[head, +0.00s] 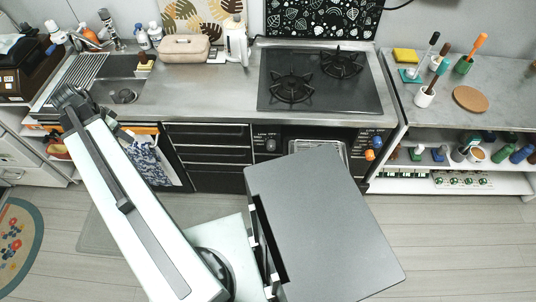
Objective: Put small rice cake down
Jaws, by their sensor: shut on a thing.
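My gripper (68,95) is at the far left, at the end of my raised white arm, in front of the sink's left part. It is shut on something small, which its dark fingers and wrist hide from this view. I cannot make out a small rice cake anywhere in the picture, so what is held fits it only by the grip. The steel sink (124,96) with its ribbed drainboard (86,68) lies just behind and right of the gripper.
A beige case (185,48), a white appliance (236,42) and bottles stand along the back. A black stove (318,82) is right of centre. Bare steel counter (205,90) lies between sink and stove. The right counter holds a cork mat (470,98) and brush holders.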

